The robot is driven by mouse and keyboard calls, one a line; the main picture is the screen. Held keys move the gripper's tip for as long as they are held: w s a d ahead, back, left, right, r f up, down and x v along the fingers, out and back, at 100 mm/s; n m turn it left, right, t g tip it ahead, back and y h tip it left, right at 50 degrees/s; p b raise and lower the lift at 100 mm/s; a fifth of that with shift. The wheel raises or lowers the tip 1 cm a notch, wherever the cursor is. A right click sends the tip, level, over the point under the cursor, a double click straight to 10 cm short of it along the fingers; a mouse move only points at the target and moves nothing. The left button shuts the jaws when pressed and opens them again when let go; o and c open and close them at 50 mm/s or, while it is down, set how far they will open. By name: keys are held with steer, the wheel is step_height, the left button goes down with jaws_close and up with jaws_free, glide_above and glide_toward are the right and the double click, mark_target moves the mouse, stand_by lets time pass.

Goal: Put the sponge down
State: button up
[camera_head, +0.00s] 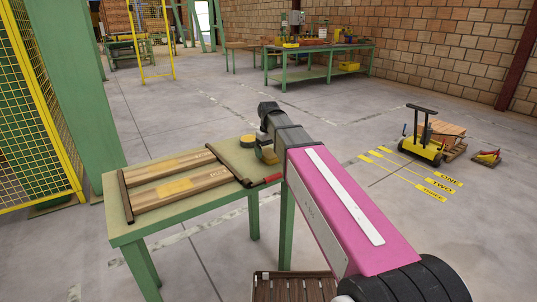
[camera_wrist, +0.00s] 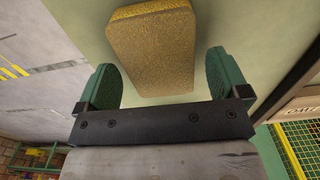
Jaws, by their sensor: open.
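The yellow sponge (camera_wrist: 152,45) shows in the wrist view, lying flat against the pale green table top. My gripper (camera_wrist: 160,85) is open, with one green-padded finger on each side of the sponge's near end. There are visible gaps between both fingers and the sponge. In the head view my gripper (camera_head: 268,150) is over the right part of the green table (camera_head: 190,222). A small yellowish patch below it may be the sponge, but my arm hides most of it.
Wooden slats (camera_head: 175,177) in a dark-ended frame lie on the table's left part. A round yellow-and-black item (camera_head: 248,140) sits by the back edge, and a red-handled tool (camera_head: 271,178) by the right edge. A yellow mesh fence (camera_head: 40,110) stands at left.

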mark_target(268, 152)
step_height(268, 152, up, 11)
stand_by(0.4)
steer(key=shift+f, duration=0.1)
